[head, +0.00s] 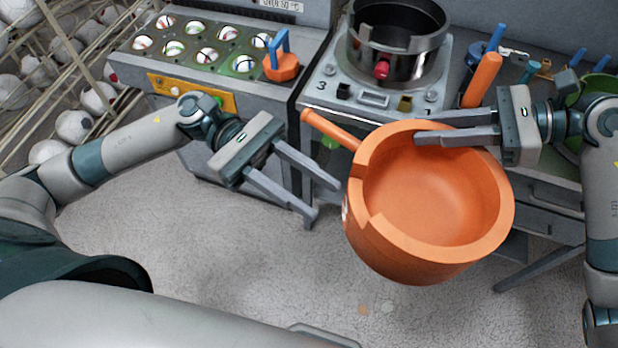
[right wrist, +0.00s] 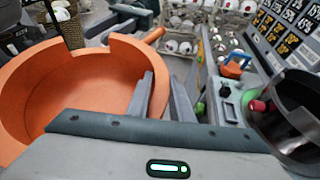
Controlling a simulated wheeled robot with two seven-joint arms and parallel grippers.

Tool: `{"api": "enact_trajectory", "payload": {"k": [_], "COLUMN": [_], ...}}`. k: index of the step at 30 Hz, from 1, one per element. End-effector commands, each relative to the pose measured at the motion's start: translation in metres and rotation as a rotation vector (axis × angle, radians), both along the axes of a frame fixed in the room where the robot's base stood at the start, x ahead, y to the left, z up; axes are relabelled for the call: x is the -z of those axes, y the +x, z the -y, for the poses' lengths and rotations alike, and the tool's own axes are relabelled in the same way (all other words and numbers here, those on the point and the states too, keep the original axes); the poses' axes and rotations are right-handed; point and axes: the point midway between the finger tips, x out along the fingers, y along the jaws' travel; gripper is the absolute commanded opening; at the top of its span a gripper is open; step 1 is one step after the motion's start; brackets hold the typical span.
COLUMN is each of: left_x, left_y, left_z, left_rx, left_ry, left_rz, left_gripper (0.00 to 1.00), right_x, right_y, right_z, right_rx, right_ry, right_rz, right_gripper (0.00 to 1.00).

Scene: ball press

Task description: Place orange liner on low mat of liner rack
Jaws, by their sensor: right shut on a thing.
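The orange liner (head: 435,195) is a large open pot with a notched rim and a stick handle pointing up-left. It is in the air in front of the bench, tilted so its empty inside shows. My right gripper (head: 418,128) is shut on its back rim, one finger inside the wall and one outside. The liner also fills the left of the right wrist view (right wrist: 75,85). My left gripper (head: 325,203) is open and empty, just left of the liner. I cannot make out the liner rack's low mat.
A metal pot press (head: 398,45) with a red knob stands behind the liner. To its left is a ball tray (head: 205,45) with a blue-handled orange piece (head: 283,62). Coloured handles and a green bowl (head: 600,88) crowd the right bench.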

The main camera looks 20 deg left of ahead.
Motion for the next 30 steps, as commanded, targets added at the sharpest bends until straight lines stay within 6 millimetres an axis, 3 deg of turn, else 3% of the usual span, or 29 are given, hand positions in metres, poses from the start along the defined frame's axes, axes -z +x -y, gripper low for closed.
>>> {"api": "enact_trajectory", "payload": {"k": [6,20,30], "left_x": [-0.018,-0.017,-0.018], "left_y": [0.001,0.000,-0.011], "left_z": [-0.001,0.003,0.036], "left_rx": [0.003,0.003,0.005], "left_ry": [-0.032,-0.031,-0.033], "left_rz": [-0.057,-0.057,-0.055], "left_gripper": [0.36,0.36,0.36], "right_x": [-0.001,-0.001,-0.001], "right_y": [0.000,0.000,0.000], "right_z": [0.000,0.000,0.000], "right_rx": [0.000,0.000,0.000], "right_ry": [0.002,0.002,0.002], "right_rz": [0.000,0.000,0.000], "right_gripper": [0.00,0.00,0.00]}}
